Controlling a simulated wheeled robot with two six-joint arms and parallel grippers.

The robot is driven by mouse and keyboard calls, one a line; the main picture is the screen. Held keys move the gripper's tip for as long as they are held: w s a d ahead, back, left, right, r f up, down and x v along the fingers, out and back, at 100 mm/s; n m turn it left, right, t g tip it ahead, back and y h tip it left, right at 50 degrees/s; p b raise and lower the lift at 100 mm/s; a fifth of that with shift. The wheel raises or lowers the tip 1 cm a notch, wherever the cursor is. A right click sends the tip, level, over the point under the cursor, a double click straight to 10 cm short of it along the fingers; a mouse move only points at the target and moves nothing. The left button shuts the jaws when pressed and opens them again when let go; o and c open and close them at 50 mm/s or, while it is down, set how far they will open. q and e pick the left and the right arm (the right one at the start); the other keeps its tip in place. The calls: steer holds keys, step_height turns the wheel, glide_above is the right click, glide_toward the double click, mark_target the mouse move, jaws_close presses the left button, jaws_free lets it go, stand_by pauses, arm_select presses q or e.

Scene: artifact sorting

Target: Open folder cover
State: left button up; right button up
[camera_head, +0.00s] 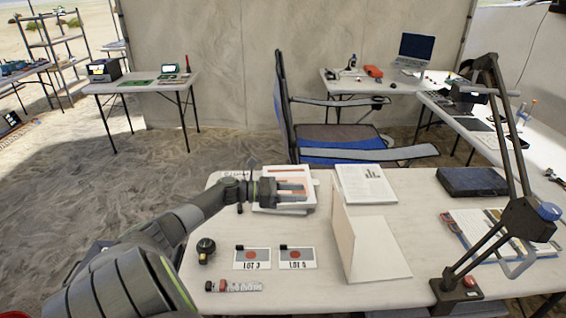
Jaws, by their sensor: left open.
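A cream folder (382,250) lies on the near table, right of centre. Its left panel (343,240) stands up at a steep angle, and the flat part lies to its right. My left gripper (296,191) is open and points right, above a stack of printed papers (283,207) at the table's back. It is up and to the left of the folder, apart from it, with nothing seen between its fingers. My right gripper is not in view.
A printed sheet (365,184) lies behind the folder. Two label cards (252,259), a dark round object (206,249) and a scale bar (238,287) lie to the left. A lamp arm (518,165) and a dark case (473,181) stand right. A blue chair (345,143) is behind.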

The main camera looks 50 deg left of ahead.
arm_select(q)
steer(key=shift+p+v, duration=0.45)
steer(key=shift+v, duration=1.35)
steer(key=shift+r, duration=0.1)
